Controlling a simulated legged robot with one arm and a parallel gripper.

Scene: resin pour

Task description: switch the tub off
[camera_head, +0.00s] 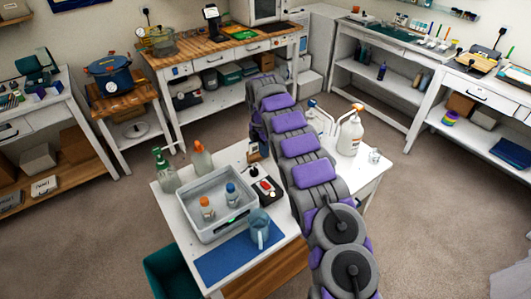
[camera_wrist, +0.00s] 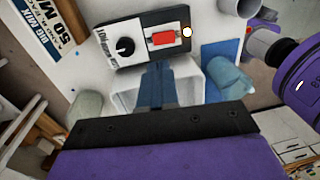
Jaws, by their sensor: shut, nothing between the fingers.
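The tub (camera_head: 187,214) is a pale grey open box on the white table, with two small bottles inside. Its black control box (camera_head: 262,190) stands to its right. In the wrist view the control box (camera_wrist: 118,47) shows a black knob (camera_wrist: 124,46), a red switch (camera_wrist: 163,38) and a bright lamp (camera_wrist: 187,32), which looks lit. My gripper (camera_wrist: 157,70) is shut and empty, its fingertips just below the box's edge in the picture, near the red switch. I cannot tell whether it touches. In the head view my arm hides the gripper. The tub's wall (camera_wrist: 190,82) shows behind the fingers.
A clear blue jug (camera_head: 259,232) stands on a blue mat (camera_head: 222,260) in front of the tub. Green-topped (camera_head: 163,166) and orange-topped (camera_head: 201,158) bottles stand behind it. A white jug (camera_head: 350,134) stands right of my arm.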

